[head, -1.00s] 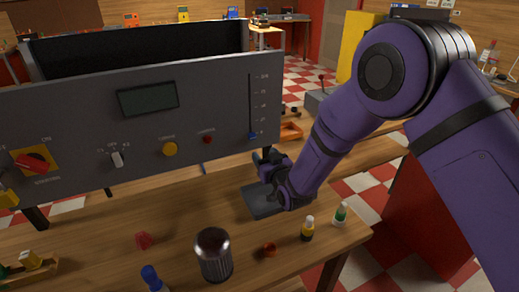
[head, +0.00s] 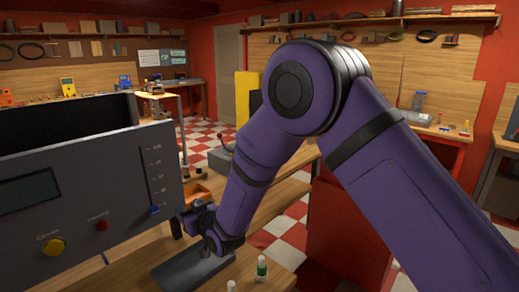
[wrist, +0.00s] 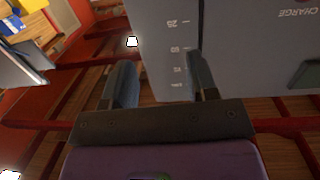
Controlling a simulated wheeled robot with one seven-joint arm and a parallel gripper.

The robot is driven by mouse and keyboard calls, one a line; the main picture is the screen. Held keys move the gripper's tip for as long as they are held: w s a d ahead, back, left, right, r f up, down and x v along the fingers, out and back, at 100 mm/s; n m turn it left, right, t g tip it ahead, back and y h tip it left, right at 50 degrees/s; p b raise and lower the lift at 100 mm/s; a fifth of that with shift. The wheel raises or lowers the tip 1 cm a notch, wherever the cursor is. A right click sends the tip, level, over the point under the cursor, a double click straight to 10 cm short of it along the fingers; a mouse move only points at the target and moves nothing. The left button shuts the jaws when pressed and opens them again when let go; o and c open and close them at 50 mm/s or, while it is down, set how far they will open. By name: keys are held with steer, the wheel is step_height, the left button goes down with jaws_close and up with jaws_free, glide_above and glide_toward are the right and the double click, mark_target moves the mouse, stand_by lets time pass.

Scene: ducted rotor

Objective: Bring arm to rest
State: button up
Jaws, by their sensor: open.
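My gripper (head: 188,218) hangs low at the end of my purple arm, just right of the grey control panel (head: 95,185), above the wooden bench. In the wrist view, its two dark fingers (wrist: 162,80) stand apart with nothing between them. The panel (wrist: 165,28) fills the upper right there, with scale marks and upside-down lettering, close to the right finger. I cannot tell whether the finger touches it. The panel's slider has a blue knob (head: 154,210) at the bottom of its scale, left of my gripper.
A dark grey plate (head: 195,268) lies on the bench below my gripper. A green-labelled bottle (head: 262,268) stands right of it. An orange tray (head: 196,193) lies behind my gripper. A red cabinet (head: 345,235) stands behind my arm. Checkered floor (head: 205,135) is open further back.

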steer(key=w+d+r+m+h, duration=0.2)
steer(key=w+d+r+h, duration=0.15)
steer(key=d+r, duration=1)
steer(key=s+d+r+m+g+h, duration=0.1)
steer(key=s+d+r+h, duration=0.2)
steer(key=d, duration=0.7)
steer(key=s+d+r+m+h, duration=0.1)
steer(key=s+d+r+m, duration=0.15)
steer(key=d+r, duration=0.5)
steer(key=s+d+r+m+g+h, duration=0.1)
steer(key=s+d+r+g+h, duration=0.15)
steer(key=s+d, duration=1.1)
steer(key=s+d+f+m+g+h, duration=0.1)
steer(key=s+d, duration=0.3)
steer(key=s, duration=0.4)
steer(key=s+d+f+m+g+h, duration=0.1)
steer(key=s+d, duration=0.3)
steer(key=s, duration=0.4)
steer(key=shift+s+m+g, duration=0.25)
steer(key=shift+m+g, duration=0.1)
steer(key=shift+g, duration=0.1)
